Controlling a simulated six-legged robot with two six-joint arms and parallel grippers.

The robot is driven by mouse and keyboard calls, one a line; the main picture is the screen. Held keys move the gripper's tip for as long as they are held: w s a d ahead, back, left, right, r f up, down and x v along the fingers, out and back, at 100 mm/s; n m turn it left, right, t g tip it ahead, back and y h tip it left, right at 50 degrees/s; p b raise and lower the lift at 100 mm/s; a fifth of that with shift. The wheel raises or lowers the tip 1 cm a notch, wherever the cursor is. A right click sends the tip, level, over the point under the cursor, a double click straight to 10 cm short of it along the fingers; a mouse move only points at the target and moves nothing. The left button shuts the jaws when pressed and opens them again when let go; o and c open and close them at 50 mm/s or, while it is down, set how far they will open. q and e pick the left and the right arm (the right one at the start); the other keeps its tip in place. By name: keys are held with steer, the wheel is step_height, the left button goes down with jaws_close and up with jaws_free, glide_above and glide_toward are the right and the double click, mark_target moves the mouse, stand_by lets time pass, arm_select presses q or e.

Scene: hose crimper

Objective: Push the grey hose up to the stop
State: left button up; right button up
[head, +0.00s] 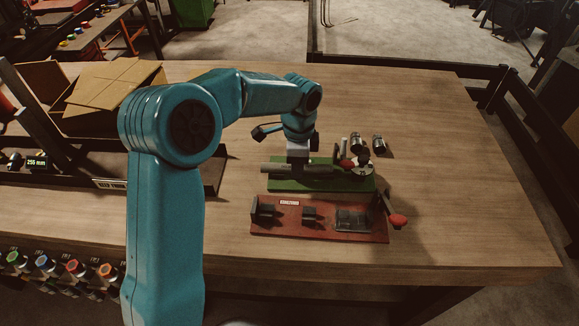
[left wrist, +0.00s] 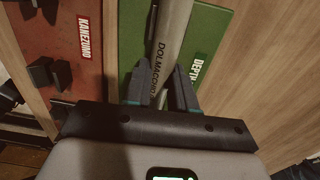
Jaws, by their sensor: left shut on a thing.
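The grey hose (head: 274,168) lies lengthwise along the green fixture (head: 345,184), its left end sticking out past the fixture's left edge. My left gripper (head: 298,170) comes down over the hose from above and is shut on it. In the left wrist view the hose (left wrist: 172,35), with dark lettering, runs between the two fingers of the left gripper (left wrist: 160,85), above the green plate (left wrist: 132,40). A red-knobbed part (head: 347,164) and a pale round part stand at the fixture's right end. I cannot make out the stop or any gap to it. My right gripper is not in view.
A red fixture (head: 320,230) with dark blocks and a red-knobbed lever (head: 397,220) lies in front of the green one. Two dark metal fittings (head: 378,143) stand behind. An open cardboard box (head: 110,95) is at left. The table's right side is clear.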

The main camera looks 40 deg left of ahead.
mark_target(310, 166)
arm_select(q)
steer(key=shift+w+d+p, duration=0.25)
steer(key=shift+w+d, duration=0.2)
steer(key=shift+d, duration=0.25)
steer(key=shift+w+d+p, duration=0.2)
steer(key=shift+w+d, duration=0.25)
steer(key=shift+d, duration=0.2)
stand_by(0.4)
steer(key=o, duration=1.8)
steer(key=shift+r+p, duration=3.7)
steer(key=shift+r, duration=0.85)
steer(key=shift+f, duration=0.1)
steer(key=shift+s, duration=0.15)
